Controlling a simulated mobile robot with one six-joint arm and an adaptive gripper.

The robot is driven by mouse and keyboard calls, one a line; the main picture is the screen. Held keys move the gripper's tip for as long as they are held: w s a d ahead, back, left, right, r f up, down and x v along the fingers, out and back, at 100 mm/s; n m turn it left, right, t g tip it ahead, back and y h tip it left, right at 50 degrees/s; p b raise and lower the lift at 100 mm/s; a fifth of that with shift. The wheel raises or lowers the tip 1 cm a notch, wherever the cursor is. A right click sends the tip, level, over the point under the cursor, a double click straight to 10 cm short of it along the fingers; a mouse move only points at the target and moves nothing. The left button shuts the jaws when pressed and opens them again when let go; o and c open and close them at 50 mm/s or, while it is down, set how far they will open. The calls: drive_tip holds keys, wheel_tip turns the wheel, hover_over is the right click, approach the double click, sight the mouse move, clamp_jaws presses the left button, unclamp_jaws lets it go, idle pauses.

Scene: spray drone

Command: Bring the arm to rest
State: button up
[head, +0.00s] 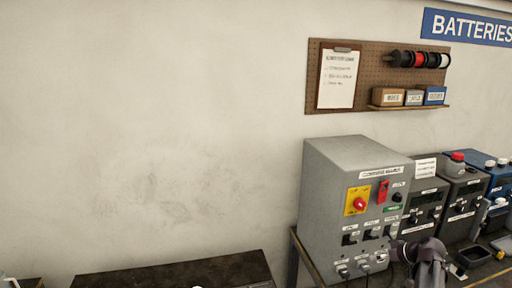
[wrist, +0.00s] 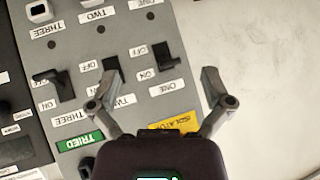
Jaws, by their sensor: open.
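My gripper (wrist: 157,72) is open and empty in the wrist view, its two fingers spread in front of a grey switch panel (wrist: 135,28) that appears upside down. I cannot tell whether the fingers touch the panel. In the head view my arm (head: 426,262) shows at the lower right, in front of the grey cabinet (head: 345,160); the fingers cannot be made out there.
The cabinet carries a red knob (head: 359,204) on a yellow plate and a red switch (head: 383,191). Blue battery units (head: 500,178) and grey units (head: 462,200) stand to its right. A pegboard (head: 375,60) hangs above. The wall at left is bare, above a dark surface (head: 180,274).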

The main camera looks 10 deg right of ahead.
drive_tip(key=s+a+f+g+h, duration=0.1)
drive_tip(key=s+a+f+g, duration=0.1)
drive_tip(key=a, duration=1)
drive_tip(key=s+a+f+g+h, duration=0.2)
drive_tip(key=a+g, duration=0.1)
drive_tip(key=a, duration=0.9)
drive_tip(key=s+a+f+m+g+h, duration=0.1)
drive_tip(key=s+a+f+g, duration=0.1)
drive_tip(key=a, duration=1.1)
drive_tip(key=shift+s+g, duration=0.5)
drive_tip(key=shift+g, duration=0.3)
